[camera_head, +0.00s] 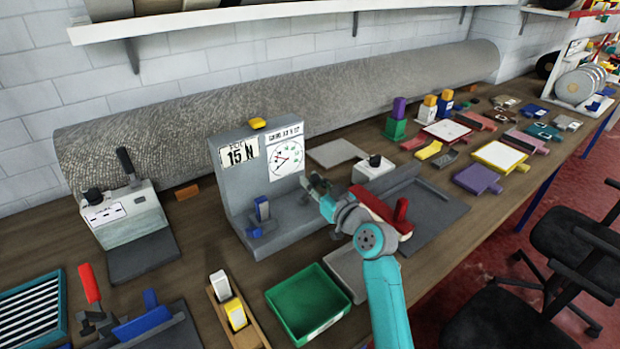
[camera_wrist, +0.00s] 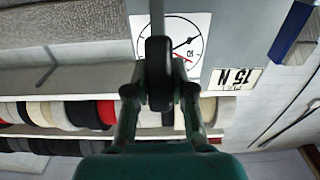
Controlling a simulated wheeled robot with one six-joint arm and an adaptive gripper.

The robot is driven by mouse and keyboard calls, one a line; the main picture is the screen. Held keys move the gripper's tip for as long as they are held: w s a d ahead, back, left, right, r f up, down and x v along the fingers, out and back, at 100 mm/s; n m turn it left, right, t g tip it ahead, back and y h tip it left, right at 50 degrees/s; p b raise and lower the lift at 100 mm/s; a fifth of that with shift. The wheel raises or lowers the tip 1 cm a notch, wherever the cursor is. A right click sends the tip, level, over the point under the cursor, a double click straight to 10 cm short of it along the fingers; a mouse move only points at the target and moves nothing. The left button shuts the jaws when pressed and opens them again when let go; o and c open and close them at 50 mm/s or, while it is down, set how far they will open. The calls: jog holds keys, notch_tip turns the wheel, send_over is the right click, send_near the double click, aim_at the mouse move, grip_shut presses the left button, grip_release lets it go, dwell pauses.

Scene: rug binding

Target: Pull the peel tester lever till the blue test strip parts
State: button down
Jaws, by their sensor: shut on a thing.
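The grey peel tester (camera_head: 237,185) stands mid-bench, with a "15 N" card (camera_head: 239,151) and a round dial (camera_head: 287,158) on its face. A blue test strip (camera_head: 262,208) stands upright in a blue clamp at its left front; I cannot make out a parting in it. My gripper (camera_head: 318,188) is at the tester's right front. In the wrist view my gripper (camera_wrist: 160,92) is shut around the black grip of the lever (camera_wrist: 158,62), with the dial (camera_wrist: 188,45) behind it. A blue part (camera_wrist: 293,30) shows at upper right. The lever is mostly hidden in the head view.
A green tray (camera_head: 307,303) and a wooden rack with blocks (camera_head: 235,312) sit in front. A sealing device (camera_head: 125,215) stands left. A rolled rug (camera_head: 190,125) lies behind, under a shelf (camera_head: 200,22).

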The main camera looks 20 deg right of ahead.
jog(key=shift+s+d+f+t, duration=0.1)
jog(key=shift+s+f+t, duration=0.1)
jog(key=shift+s+t, duration=0.15)
dwell(0.4)
jog(key=c, duration=1)
grip_release()
jog(key=shift+o, duration=0.2)
notch_tip(320, 180, up, 10)
jog(key=shift+r, duration=0.1)
